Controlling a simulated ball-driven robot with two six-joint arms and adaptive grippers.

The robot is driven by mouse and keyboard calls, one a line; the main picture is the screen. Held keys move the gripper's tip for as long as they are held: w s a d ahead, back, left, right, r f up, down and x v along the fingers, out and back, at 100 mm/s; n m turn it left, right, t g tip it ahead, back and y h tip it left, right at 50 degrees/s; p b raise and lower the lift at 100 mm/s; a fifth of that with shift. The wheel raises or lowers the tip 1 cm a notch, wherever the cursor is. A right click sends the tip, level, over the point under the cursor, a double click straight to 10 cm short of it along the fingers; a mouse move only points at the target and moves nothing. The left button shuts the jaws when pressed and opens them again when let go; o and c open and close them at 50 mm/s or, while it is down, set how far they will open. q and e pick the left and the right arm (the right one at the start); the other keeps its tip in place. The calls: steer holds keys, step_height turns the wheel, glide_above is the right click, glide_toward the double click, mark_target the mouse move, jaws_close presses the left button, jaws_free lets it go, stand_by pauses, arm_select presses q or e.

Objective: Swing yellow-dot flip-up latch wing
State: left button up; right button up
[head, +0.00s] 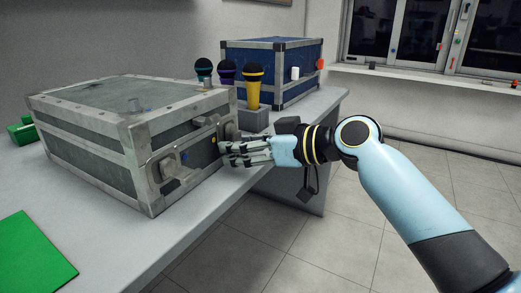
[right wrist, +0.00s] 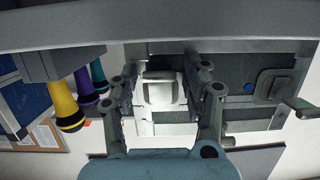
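A grey metal-edged case (head: 100,150) stands on the table, its latch side facing my right arm. A small yellow dot (head: 214,140) marks the latch nearer the case's far corner. The yellow-dot latch wing (right wrist: 162,88) shows as a pale plate in the right wrist view. My right gripper (head: 232,152) is at this latch. In the right wrist view its fingers (right wrist: 167,95) are apart, one on each side of the wing, with small gaps visible. The yellow dot is not visible there. My left gripper is not in view.
A blue-dot latch (head: 170,163) juts from the case nearer the front; its wing shows in the right wrist view (right wrist: 275,85). Yellow (head: 253,88), purple (head: 227,72) and teal (head: 204,70) microphones stand behind. A blue case (head: 262,70) is farther back. A green sheet (head: 32,250) lies front left.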

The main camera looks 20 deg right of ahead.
steer(key=shift+d, duration=0.1)
steer(key=c, duration=0.8)
steer(key=shift+s+d+r, duration=0.15)
steer(key=shift+s+d, duration=0.15)
steer(key=shift+s, duration=0.2)
steer(key=shift+s+d+r, duration=0.15)
steer(key=shift+s+d, duration=0.1)
steer(key=shift+d, duration=0.05)
steer(key=o, duration=1)
steer(key=shift+s, duration=0.1)
steer(key=v, duration=1.2)
